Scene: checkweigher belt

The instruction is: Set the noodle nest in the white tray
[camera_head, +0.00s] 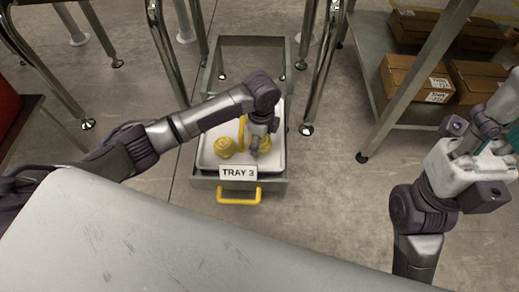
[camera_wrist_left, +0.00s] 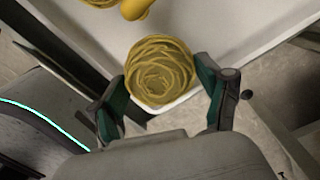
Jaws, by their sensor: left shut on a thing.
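The noodle nest (camera_wrist_left: 160,68) is a round yellow coil held between the two fingers of my left gripper (camera_wrist_left: 163,92). In the head view my left gripper (camera_head: 262,143) points down over the white tray (camera_head: 207,152), and the held nest (camera_head: 265,145) is partly hidden by it. The tray sits in a grey drawer labelled TRAY 3. I cannot tell whether the held nest touches the tray floor. My right gripper (camera_head: 506,140) is at the right edge, partly cut off, away from the tray.
Another yellow nest (camera_head: 224,147) and an elongated yellow item (camera_head: 242,132) lie in the tray, left of the held nest. The drawer has a yellow handle (camera_head: 238,200). A grey surface (camera_head: 150,235) fills the front. Cardboard boxes (camera_head: 416,78) stand on a shelf at right.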

